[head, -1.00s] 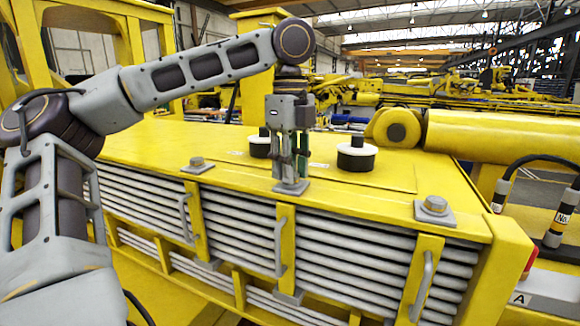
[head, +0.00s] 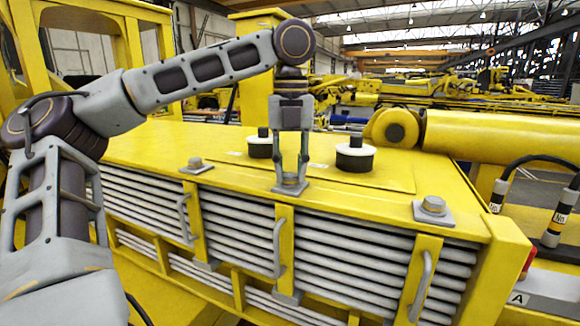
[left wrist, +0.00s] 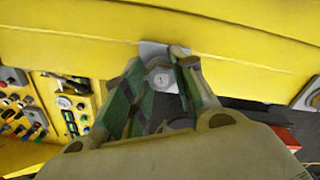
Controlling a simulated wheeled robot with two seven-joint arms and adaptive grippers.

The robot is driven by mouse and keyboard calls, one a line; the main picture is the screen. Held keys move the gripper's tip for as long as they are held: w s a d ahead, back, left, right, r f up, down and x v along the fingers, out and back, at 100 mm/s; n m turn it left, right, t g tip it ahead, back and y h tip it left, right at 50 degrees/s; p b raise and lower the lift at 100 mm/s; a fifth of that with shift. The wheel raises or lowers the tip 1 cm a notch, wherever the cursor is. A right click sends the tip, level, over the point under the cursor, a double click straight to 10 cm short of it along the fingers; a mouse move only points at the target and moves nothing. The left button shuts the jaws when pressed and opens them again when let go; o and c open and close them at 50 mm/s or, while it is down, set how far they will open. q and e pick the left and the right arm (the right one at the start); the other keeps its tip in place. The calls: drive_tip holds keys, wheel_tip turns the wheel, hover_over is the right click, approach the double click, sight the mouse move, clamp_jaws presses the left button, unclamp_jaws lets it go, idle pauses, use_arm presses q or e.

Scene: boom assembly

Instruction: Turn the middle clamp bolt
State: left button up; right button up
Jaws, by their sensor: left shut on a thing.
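The middle clamp bolt (head: 290,180) sits on a grey square plate (head: 283,189) at the front top edge of the yellow housing. My left gripper (head: 290,178) points straight down over it, with its fingers shut on the bolt head from both sides. In the left wrist view the bolt head (left wrist: 161,78) shows between the two fingers of the left gripper (left wrist: 163,75). The left clamp bolt (head: 197,163) and the right clamp bolt (head: 433,205) stand free on their own plates. My right gripper is not in view.
Two white-and-black caps (head: 355,156) stand on the housing top behind the bolt. Grey handles (head: 278,248) and silver slats line the front below. A yellow cylinder (head: 480,135) lies at the right. A panel of knobs (left wrist: 70,100) shows in the left wrist view.

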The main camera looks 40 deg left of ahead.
use_arm(q)
drive_tip(key=m, duration=0.4)
drive_tip(key=shift+w+r, duration=0.1)
drive_tip(key=shift+r, duration=0.05)
drive_tip(key=m, duration=0.3)
drive_tip(key=shift+d+m, duration=0.15)
drive_tip(key=shift+m, duration=0.25)
drive_tip(key=m, duration=0.3)
drive_tip(key=shift+m, duration=0.4)
drive_tip(key=shift+d+m, duration=0.1)
drive_tip(key=shift+m, duration=1.4)
drive_tip(key=o, duration=0.9)
drive_tip(key=shift+c, duration=0.2)
drive_tip(key=shift+o, duration=0.8)
